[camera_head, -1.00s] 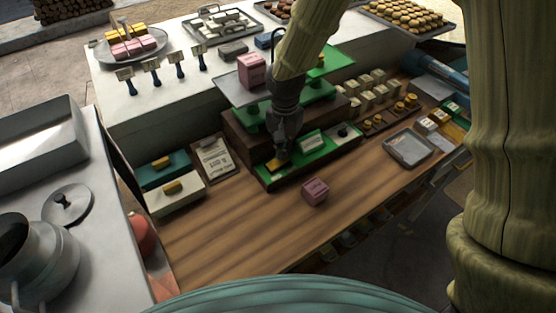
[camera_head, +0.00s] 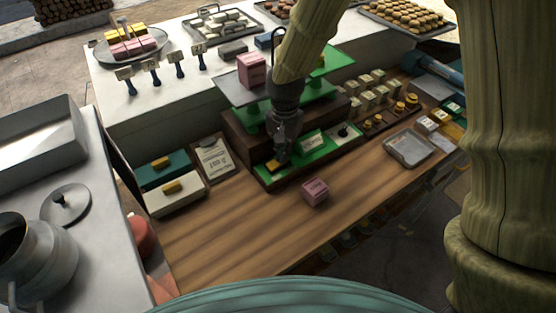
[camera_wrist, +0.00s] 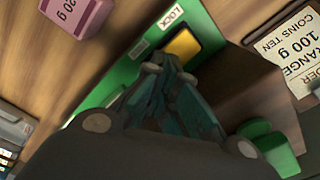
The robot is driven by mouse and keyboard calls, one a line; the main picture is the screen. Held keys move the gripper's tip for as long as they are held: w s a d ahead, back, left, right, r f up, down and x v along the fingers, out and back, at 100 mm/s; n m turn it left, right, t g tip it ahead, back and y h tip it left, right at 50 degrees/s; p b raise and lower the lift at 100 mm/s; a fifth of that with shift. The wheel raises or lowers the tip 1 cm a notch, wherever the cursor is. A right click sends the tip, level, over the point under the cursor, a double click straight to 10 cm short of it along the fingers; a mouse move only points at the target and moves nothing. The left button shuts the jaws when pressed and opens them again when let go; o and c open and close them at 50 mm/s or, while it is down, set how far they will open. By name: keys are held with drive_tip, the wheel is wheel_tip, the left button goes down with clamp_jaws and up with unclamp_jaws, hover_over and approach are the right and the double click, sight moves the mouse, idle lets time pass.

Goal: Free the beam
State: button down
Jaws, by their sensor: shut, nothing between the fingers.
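The balance scale stands on a brown stepped body with a green base panel (camera_head: 313,142). A yellow lock piece (camera_head: 272,166) sits at the panel's left end; in the wrist view the yellow piece (camera_wrist: 183,46) lies beside a white LOCK label (camera_wrist: 172,18). My gripper (camera_head: 281,158) is shut and empty, pointing down right at the yellow piece. In the wrist view its fingertips (camera_wrist: 162,68) are close to the piece; I cannot tell whether they touch. A pink block (camera_head: 252,69) stands on the left pan (camera_head: 233,90). My arm hides the middle of the beam.
A loose pink block (camera_head: 315,192) lies on the wooden counter (camera_head: 235,228) in front of the scale. A printed card (camera_head: 213,158) and drawers with yellow handles (camera_head: 175,193) are at left. A grey tray (camera_head: 408,148) is at right. The front counter is mostly clear.

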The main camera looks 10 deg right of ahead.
drive_tip(key=shift+f, duration=0.4)
drive_tip(key=shift+r, duration=0.15)
drive_tip(key=shift+r+p, duration=2.65)
drive_tip(key=shift+r, duration=0.75)
